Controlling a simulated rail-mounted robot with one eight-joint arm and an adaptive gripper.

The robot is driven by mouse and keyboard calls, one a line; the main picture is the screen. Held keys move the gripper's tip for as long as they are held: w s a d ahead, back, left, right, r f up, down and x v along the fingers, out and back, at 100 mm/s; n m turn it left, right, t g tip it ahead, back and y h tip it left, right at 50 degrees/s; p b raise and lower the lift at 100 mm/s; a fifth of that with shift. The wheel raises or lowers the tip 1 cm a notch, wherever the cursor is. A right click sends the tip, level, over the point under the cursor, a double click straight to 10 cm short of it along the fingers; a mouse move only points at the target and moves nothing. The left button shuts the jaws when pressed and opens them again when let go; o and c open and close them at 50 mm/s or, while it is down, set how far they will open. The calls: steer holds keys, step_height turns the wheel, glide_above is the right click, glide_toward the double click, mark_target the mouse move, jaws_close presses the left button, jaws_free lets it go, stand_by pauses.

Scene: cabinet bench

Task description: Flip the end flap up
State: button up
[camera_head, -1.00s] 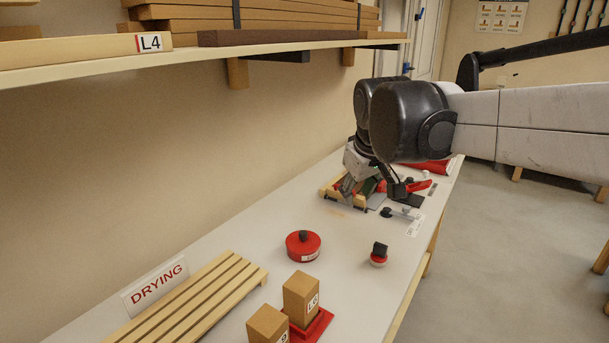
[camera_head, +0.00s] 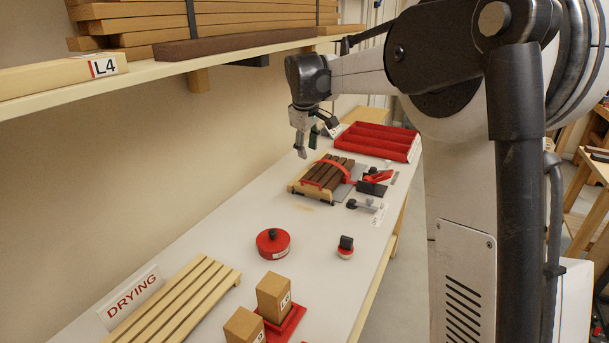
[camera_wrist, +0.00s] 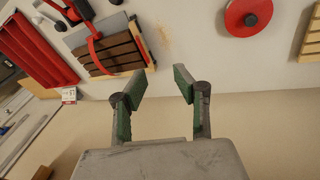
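A wooden fixture (camera_head: 294,188) on the bench holds several dark brown slats (camera_head: 319,173), with a red band (camera_head: 340,165) across them. The slats also show at the upper left of the wrist view (camera_wrist: 118,52), with the red band (camera_wrist: 94,45) over them. I cannot tell for sure which part is the end flap. My gripper (camera_head: 308,144) hangs above the bench, to the back left of the fixture and apart from it. In the wrist view my gripper (camera_wrist: 161,84) has its two green-padded fingers spread, with nothing between them.
A red compartment tray (camera_head: 375,140) stands behind the fixture. A red-handled clamp (camera_head: 378,176) and a small grey tool (camera_head: 366,205) lie to its right. A red round tin (camera_head: 273,242), a stamp-like knob (camera_head: 345,247) and a drying rack (camera_head: 180,303) are nearer. A shelf (camera_head: 160,70) overhangs the left.

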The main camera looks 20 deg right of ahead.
steer(key=n+g+p, duration=0.1)
steer(key=n+p, duration=0.1)
steer(key=p, duration=0.1)
glide_above(310, 182)
steer(key=s+a, duration=0.3)
steer(key=s+a+x, duration=0.1)
steer(key=x, duration=0.3)
steer(key=f, duration=0.1)
steer(key=x, duration=0.9)
steer(key=d+p+x, duration=0.1)
steer(key=x, duration=0.4)
steer(key=shift+w+d, duration=0.15)
steer(key=shift+w, duration=0.1)
jaws_close()
